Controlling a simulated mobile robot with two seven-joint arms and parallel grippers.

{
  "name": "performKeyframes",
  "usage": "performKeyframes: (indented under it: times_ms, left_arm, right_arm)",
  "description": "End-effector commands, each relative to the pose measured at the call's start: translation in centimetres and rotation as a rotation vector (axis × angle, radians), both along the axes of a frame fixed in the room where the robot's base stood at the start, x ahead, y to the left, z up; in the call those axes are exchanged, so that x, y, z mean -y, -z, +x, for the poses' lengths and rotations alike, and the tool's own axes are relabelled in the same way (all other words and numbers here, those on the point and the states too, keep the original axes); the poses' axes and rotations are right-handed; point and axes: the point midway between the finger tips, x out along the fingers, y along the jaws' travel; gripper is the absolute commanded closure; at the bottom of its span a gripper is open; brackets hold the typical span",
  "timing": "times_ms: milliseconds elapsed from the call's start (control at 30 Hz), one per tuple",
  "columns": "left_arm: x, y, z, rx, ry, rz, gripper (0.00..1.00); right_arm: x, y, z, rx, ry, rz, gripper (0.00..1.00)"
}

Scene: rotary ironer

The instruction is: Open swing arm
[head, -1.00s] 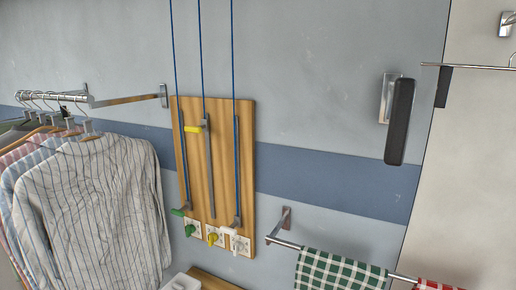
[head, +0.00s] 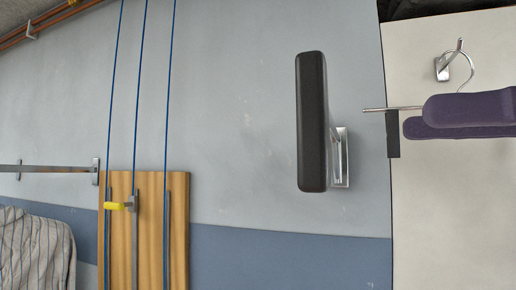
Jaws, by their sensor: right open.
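A long dark padded arm (head: 312,120), the only thing here that looks like the swing arm, stands upright in front of the grey wall. A shiny metal bracket (head: 342,165) on the wall shows just behind it to the right. My right gripper (head: 418,117) comes in from the right edge with two dark purple fingers, one partly over the other. It is open, to the right of the padded arm and apart from it in the picture. My left gripper is not in view.
A metal hook (head: 442,68) holds a hanger with a thin bar, partly hidden by my right gripper. A wooden board (head: 151,245) with blue cords and a yellow handle (head: 114,206) is at lower left. A striped shirt (head: 35,250) hangs beside it. The wall between is clear.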

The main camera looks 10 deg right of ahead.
Motion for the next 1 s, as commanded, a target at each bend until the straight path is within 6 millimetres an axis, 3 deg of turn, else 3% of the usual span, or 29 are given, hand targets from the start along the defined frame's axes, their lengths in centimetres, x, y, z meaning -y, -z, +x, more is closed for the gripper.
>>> performKeyframes:
  times_ms: [600,1000]
  left_arm:
    - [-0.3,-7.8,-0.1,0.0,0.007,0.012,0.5]
    - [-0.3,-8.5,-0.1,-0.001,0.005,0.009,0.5]
  right_arm:
    - [-6.6,-0.6,4.5,-0.006,0.0,0.005,0.4]
    - [-7.9,0.1,5.3,-0.005,-0.001,0.0,0.4]
